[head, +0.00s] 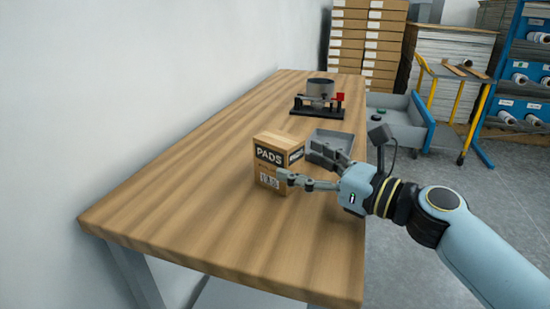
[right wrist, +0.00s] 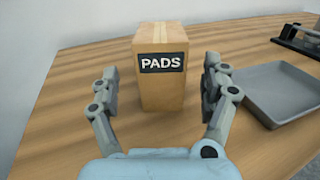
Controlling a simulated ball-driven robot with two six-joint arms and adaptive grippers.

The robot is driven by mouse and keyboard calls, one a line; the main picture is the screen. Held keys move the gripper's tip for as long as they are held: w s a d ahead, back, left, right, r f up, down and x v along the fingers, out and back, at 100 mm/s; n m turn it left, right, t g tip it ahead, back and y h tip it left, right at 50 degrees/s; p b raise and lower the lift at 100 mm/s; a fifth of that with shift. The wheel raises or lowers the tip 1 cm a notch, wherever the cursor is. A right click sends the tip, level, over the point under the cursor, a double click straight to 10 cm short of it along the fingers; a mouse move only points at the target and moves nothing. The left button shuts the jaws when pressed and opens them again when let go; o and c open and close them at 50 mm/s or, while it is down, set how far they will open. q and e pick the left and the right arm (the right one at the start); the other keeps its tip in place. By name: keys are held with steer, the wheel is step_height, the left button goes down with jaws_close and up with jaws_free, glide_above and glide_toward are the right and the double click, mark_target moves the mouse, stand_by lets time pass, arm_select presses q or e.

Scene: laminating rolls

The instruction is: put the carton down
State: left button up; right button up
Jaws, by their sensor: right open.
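The carton (head: 271,165) is a small brown box with a black PADS label, standing upright on the wooden table (head: 170,190). It also shows in the right wrist view (right wrist: 161,88), where it stands ahead of and partly between the fingers. My right gripper (head: 300,168) is open, with a finger on either side of the carton's near part. In the right wrist view the gripper (right wrist: 160,92) shows gaps between both fingers and the carton. My left gripper is out of view.
A grey tray (right wrist: 268,96) lies on the table to the right of the carton. A white wall runs along the left. The table's near left area is clear.

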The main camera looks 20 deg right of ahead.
mark_target(279, 156)
steer(key=x, duration=0.6)
steer(key=shift+w+f, duration=0.1)
steer(key=shift+f, duration=0.3)
steer(key=shift+c, duration=0.2)
steer(key=c, duration=1.3)
steer(key=shift+r, duration=0.1)
jaws_close()
